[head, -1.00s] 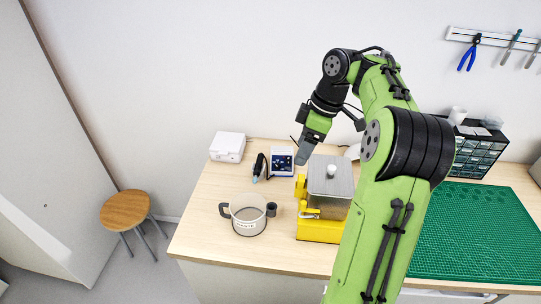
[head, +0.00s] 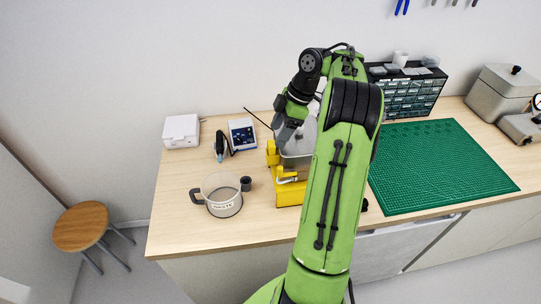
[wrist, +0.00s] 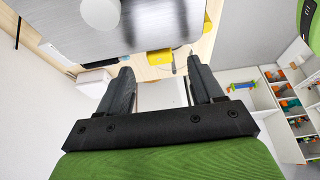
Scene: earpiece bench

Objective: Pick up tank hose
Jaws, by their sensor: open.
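The tank is a grey metal box with a pale lid (head: 303,138) on a yellow base (head: 290,194), partly hidden behind my arm in the head view. A small pale curved piece (head: 288,180) sits at the base's front left; I cannot tell whether it is the tank hose. No other hose is clear. My gripper (head: 284,140) is over the tank's left side. In the wrist view its fingers (wrist: 158,75) are apart with nothing between them. Beyond them are the grey lid (wrist: 150,22), its white knob (wrist: 100,12) and yellow parts (wrist: 158,57).
A clear jug (head: 222,196) and a small dark cup (head: 246,184) stand left of the tank. Behind are a white box (head: 181,131), a dark handheld tool (head: 220,147) and a blue-faced unit (head: 242,134). A green mat (head: 440,165) lies right. A stool (head: 80,226) stands left.

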